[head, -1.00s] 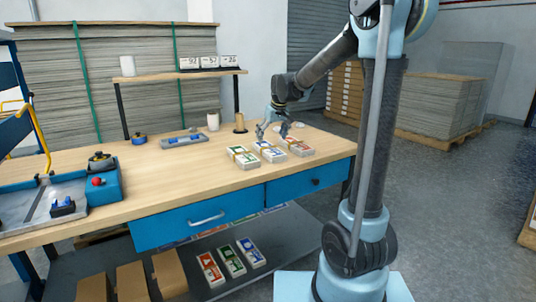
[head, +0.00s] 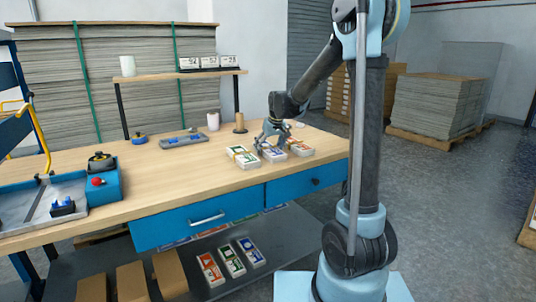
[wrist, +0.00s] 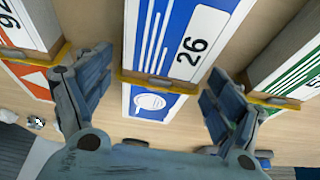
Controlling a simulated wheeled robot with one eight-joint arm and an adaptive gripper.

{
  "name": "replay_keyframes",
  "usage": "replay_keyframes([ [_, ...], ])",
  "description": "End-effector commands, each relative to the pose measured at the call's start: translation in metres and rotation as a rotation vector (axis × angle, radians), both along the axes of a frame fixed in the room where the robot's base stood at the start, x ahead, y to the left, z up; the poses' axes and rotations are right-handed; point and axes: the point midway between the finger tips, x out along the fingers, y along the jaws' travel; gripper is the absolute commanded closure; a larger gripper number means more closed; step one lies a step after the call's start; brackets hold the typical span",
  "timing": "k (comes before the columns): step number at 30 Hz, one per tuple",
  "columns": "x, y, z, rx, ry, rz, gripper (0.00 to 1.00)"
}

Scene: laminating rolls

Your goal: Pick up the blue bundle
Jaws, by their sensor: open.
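The blue bundle (head: 272,155) is the middle one of three bundles on the workbench. In the wrist view the blue bundle (wrist: 166,40) has a white label with "26" and a yellow band across it. My gripper (head: 272,143) is over it, pointing down, and in the wrist view my gripper (wrist: 157,92) has its two fingers apart, one on each side of the blue bundle. I see no clear contact with it. The green bundle (head: 243,157) lies to its left and the red bundle (head: 300,148) to its right in the head view.
In the wrist view the orange-red bundle (wrist: 25,70) and green bundle (wrist: 290,65) sit close by the fingers. A spool (head: 240,124) and white cup (head: 213,121) stand behind. More bundles (head: 231,261) lie on the lower shelf. The bench (head: 170,180) is clear left of the row.

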Motion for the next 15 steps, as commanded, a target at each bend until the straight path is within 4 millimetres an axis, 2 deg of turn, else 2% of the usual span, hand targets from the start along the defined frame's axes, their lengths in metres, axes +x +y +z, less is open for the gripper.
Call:
replay_keyframes([
  [1, 0.0, 0.0, 0.0001, 0.0, 0.0, 0.0, 0.2],
  [8, -0.0001, -0.0001, 0.0003, 0.0, 0.0, 0.0, 0.72],
  [15, -0.0001, 0.0, 0.0005, 0.0, 0.0, 0.0, 0.72],
])
